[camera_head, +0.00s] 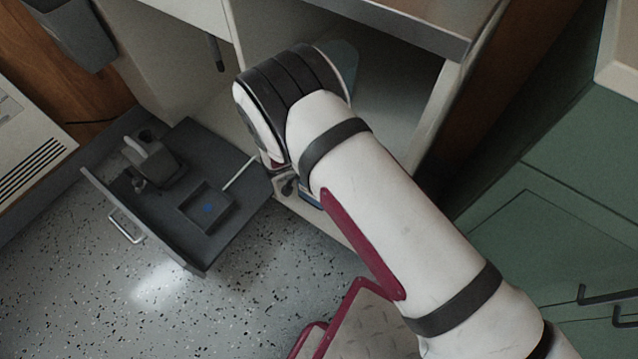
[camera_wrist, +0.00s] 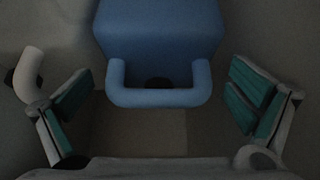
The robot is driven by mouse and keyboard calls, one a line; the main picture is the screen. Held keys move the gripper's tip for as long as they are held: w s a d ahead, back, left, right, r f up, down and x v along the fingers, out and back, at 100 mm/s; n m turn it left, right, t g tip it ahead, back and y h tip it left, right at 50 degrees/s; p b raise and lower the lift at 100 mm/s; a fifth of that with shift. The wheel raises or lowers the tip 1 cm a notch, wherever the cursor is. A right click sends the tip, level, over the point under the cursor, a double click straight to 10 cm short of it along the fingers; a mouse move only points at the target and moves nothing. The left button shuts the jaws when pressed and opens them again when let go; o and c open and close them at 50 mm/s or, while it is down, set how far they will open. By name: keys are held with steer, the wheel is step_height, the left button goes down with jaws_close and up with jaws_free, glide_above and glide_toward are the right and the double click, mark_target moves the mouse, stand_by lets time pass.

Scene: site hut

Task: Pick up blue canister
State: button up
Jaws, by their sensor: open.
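The blue canister (camera_wrist: 160,32) fills the top middle of the wrist view, its U-shaped handle (camera_wrist: 160,97) pointing toward my gripper. My gripper (camera_wrist: 160,115) is open, with one green-padded finger on each side. The handle lies between the fingers, and no finger visibly touches it. In the head view my arm reaches into the cabinet opening and hides most of the gripper. A bluish shape (camera_head: 346,58) shows behind my arm in the opening; I cannot tell whether it is the canister.
An open dark drawer (camera_head: 225,240) stands left of my arm. It holds a grey device (camera_head: 152,160) and a small square tray (camera_head: 190,221). The cabinet's side panels and top edge (camera_head: 425,35) surround my arm. Green cabinets (camera_head: 560,180) stand at right. Speckled floor is clear below the drawer.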

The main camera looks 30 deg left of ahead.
steer(key=b+x, duration=0.2)
steer(key=x, duration=0.2)
steer(key=shift+d, duration=0.1)
steer(key=c, duration=1.7)
steer(key=shift+r, duration=0.2)
steer(key=shift+r, duration=0.1)
